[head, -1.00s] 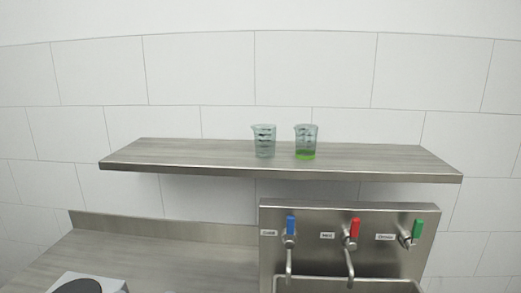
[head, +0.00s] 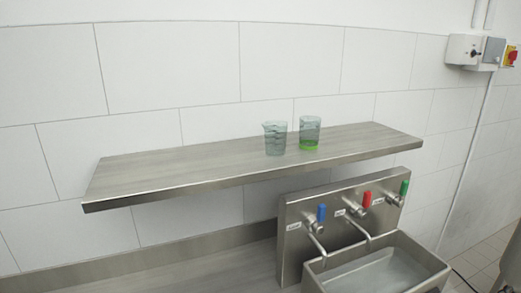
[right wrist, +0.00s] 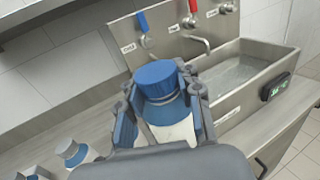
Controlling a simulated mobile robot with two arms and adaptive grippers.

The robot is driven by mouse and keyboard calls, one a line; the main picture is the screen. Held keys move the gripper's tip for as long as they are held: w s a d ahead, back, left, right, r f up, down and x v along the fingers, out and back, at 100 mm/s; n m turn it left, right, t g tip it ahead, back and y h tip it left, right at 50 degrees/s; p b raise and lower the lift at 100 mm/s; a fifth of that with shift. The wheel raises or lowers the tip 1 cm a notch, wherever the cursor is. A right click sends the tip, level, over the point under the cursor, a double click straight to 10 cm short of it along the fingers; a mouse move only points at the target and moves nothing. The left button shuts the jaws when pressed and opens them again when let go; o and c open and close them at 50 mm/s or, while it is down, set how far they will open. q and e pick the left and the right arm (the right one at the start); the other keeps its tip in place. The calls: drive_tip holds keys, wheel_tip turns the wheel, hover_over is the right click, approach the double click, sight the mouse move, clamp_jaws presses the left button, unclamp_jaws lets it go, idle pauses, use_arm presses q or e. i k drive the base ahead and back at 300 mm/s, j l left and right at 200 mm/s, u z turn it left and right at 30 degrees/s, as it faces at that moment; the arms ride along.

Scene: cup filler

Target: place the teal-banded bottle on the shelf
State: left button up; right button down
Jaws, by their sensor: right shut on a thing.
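My right gripper (right wrist: 159,85) is shut on a white bottle (right wrist: 174,132) with a blue cap, in the right wrist view. The fingers stand on both sides of its upper part; its lower part is hidden, and I cannot make out a teal band. The shelf (head: 190,168) is a long grey board on the tiled wall in the head view. Its edge also shows at the top left of the right wrist view (right wrist: 40,22). The held bottle is in front of the tap panel, apart from the shelf. My left gripper is in neither view.
A clear beaker (head: 275,139) and a beaker with green liquid (head: 309,134) stand right of the shelf's middle. The shelf's left half is bare. Taps on a steel panel (head: 293,250) and a sink (head: 385,272) lie below.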

sight(129, 177)
drive_tip(key=k+j, duration=0.1)
drive_tip(key=j, duration=0.3)
drive_tip(key=k+j, duration=0.1)
drive_tip(key=j, duration=0.3)
drive_tip(key=k+j, duration=0.1)
drive_tip(key=j, duration=0.65)
drive_tip(key=j+u, duration=0.45)
drive_tip(key=j, duration=0.2)
drive_tip(key=j+u, duration=0.45)
drive_tip(key=j, duration=0.25)
